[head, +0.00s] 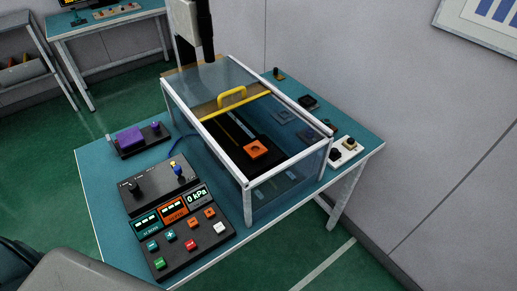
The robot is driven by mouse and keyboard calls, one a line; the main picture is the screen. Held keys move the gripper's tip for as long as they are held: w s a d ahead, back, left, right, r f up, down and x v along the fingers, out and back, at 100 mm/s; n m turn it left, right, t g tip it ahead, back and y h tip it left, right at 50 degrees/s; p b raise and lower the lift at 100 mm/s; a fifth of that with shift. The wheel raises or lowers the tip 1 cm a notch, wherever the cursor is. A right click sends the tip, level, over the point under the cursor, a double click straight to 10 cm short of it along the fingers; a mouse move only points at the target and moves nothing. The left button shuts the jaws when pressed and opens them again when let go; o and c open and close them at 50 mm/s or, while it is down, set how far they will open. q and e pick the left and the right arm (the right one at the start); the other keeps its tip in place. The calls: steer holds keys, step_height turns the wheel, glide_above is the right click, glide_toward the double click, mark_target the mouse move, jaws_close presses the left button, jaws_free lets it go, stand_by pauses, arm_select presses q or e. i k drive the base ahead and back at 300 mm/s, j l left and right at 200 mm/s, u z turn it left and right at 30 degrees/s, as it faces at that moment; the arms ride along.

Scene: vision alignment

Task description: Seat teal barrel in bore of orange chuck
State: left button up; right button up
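The orange chuck (256,150) is a small square block with a dark round bore. It sits on a black rail inside the clear-walled enclosure (208,151) on the teal table. I cannot make out a teal barrel in this view. Neither of my grippers shows.
A black control panel (180,228) with coloured buttons and a "0 kPa" display is in front. A joystick box (150,186) adjoins it. A purple block (130,138) is left; a white knob box (345,151) is right.

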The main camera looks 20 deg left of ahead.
mark_target(254, 150)
steer(key=i+l+u, duration=0.8)
steer(key=k+l, duration=0.05)
steer(key=l, duration=0.05)
